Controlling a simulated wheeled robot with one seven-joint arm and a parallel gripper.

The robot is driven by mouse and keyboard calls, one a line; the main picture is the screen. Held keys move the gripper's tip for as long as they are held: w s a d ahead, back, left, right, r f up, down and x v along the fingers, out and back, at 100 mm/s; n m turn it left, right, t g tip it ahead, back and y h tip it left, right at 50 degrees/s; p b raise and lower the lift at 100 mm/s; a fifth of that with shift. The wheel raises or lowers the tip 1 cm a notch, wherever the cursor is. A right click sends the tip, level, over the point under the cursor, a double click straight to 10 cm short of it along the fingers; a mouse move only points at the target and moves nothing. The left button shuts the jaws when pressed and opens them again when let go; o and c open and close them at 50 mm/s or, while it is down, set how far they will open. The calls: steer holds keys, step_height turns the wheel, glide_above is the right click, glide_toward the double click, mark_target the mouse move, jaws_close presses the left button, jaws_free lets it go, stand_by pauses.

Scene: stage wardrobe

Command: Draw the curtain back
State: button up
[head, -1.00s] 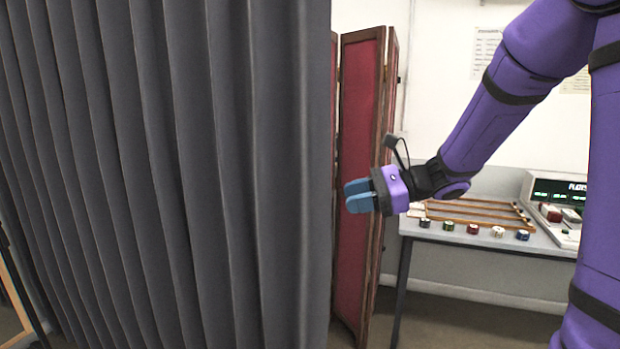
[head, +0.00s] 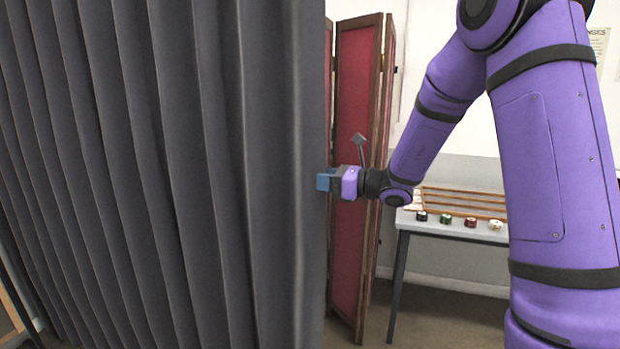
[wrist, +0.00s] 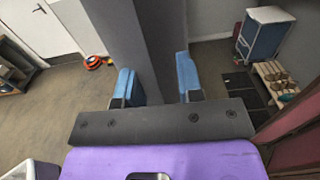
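The dark grey pleated curtain (head: 150,170) hangs across the left half of the head view, drawn out, with its free edge on the right. My gripper (head: 323,181) is at that edge, about mid-height in the picture, with its blue fingertips right beside it. In the wrist view the two blue fingers of my gripper (wrist: 160,84) stand wide apart. The curtain's grey edge (wrist: 135,30) reaches in between them. I cannot tell whether either finger touches the cloth. The gripper looks open around the edge.
A red folding screen (head: 355,110) with a wooden frame stands close behind my gripper. A table (head: 408,222) with a wooden rack and several small spools is to its right. The wrist view shows open floor (wrist: 70,110), a blue-fronted cabinet (wrist: 262,38) and a shoe rack (wrist: 277,82).

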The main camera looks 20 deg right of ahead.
steer(key=shift+x, duration=1.4)
jaws_close()
